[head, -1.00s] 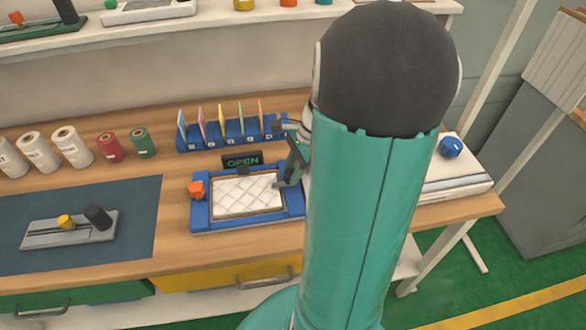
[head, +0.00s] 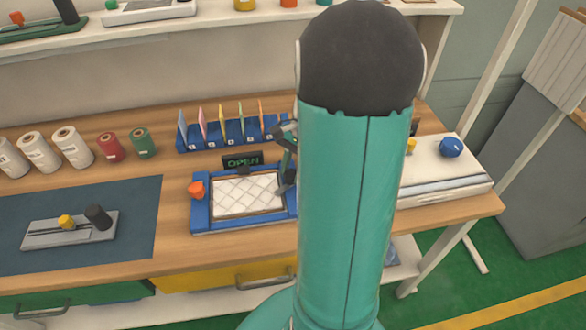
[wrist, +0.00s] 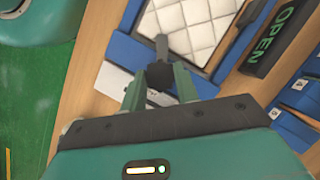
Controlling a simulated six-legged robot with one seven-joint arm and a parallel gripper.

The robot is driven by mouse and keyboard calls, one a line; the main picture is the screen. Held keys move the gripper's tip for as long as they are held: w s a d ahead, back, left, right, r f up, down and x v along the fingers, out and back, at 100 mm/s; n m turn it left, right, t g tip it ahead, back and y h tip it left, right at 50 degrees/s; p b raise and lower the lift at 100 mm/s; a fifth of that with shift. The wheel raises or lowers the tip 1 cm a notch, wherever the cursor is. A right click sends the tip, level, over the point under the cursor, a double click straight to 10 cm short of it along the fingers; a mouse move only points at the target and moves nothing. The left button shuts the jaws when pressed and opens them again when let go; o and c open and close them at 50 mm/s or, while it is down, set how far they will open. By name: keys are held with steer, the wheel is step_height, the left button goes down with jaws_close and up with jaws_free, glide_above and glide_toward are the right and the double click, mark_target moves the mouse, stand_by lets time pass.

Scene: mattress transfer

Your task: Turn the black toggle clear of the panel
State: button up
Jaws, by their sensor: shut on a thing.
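The white quilted panel (head: 232,198) lies in a blue frame (head: 200,218) on the wooden bench. It also shows in the wrist view (wrist: 190,22). The black toggle (wrist: 160,76) is at the panel's edge, between my gripper's fingers (wrist: 159,86). My gripper is shut on it. A grey prong extends from the toggle toward the panel; I cannot tell whether it still overlaps the panel. In the head view my gripper (head: 287,178) is at the frame's right side, and my arm hides part of that side. An orange toggle (head: 197,189) is on the frame's left side.
An OPEN sign (head: 242,160) stands behind the frame. A blue rack (head: 205,142) of coloured cards is behind that. A dark mat (head: 135,190) with a grey fixture (head: 50,235) lies left. A white device with a blue knob (head: 451,147) is at right.

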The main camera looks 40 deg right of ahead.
steer(key=n+g, duration=0.1)
steer(key=n, duration=0.2)
steer(key=n+g, duration=0.1)
steer(key=n, duration=0.2)
steer(key=shift+w+a+n+h, duration=0.2)
steer(key=shift+n+h, duration=0.1)
steer(key=shift+h, duration=0.1)
steer(key=n+g+h, duration=0.1)
steer(key=n, duration=0.4)
steer(key=shift+g+h, duration=0.4)
steer(key=shift+n, duration=0.4)
steer(key=o, duration=1)
steer(key=shift+c, duration=0.2)
steer(key=v, duration=1.4)
steer(key=shift+a, duration=0.1)
